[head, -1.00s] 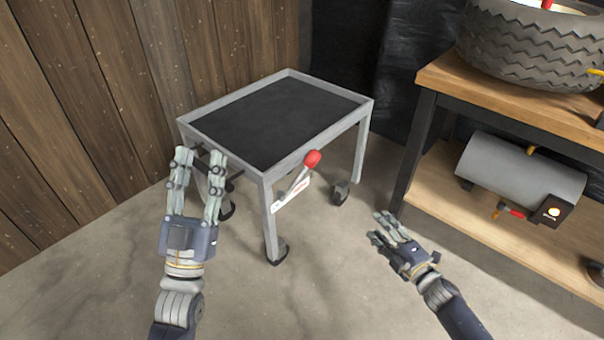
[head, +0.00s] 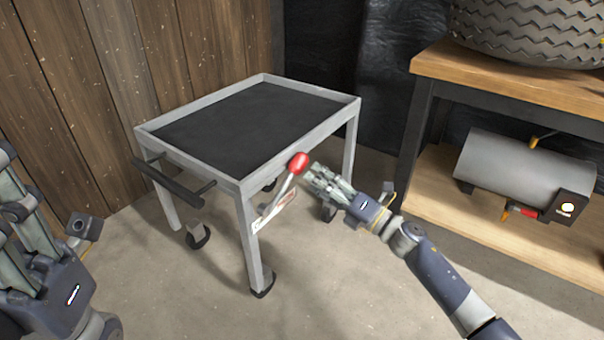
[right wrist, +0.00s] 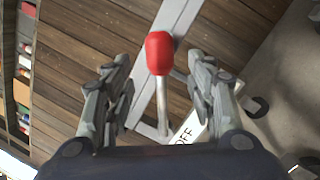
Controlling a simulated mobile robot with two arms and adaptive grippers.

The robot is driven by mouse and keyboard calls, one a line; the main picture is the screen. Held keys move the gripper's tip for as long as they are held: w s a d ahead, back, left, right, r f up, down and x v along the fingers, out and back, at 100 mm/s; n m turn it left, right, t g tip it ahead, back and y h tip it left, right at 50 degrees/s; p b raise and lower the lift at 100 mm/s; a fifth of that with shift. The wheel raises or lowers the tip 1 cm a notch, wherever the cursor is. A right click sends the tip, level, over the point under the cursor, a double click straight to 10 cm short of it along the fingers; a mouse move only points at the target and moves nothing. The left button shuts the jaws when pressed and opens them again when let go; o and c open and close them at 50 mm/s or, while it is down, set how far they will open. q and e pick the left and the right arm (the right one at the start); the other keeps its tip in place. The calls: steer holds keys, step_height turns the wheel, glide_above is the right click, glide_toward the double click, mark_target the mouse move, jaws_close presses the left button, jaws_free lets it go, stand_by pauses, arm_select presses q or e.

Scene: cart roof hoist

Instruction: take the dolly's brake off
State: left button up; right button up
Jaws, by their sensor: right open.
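The dolly (head: 190,114) is a grey-framed cart with a black top and dark casters, standing on the concrete floor. Its brake lever (head: 281,190) has a red knob (head: 299,162) and slants up along the dolly's right side. My right gripper (head: 314,174) is open just right of the knob. In the right wrist view the red knob (right wrist: 160,52) stands between the two open fingers, apart from both.
A black push handle (head: 172,185) sticks out from the dolly's left end. A workbench (head: 520,85) at the right bears a tyre (head: 530,35), with a grey tank (head: 520,165) on its lower shelf. The floor in front is clear.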

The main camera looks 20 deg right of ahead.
mark_target(303, 166)
steer(key=shift+b+x, duration=0.6)
steer(key=shift+x, duration=2.15)
steer(key=shift+f, duration=0.1)
steer(key=shift+c, duration=0.5)
jaws_close()
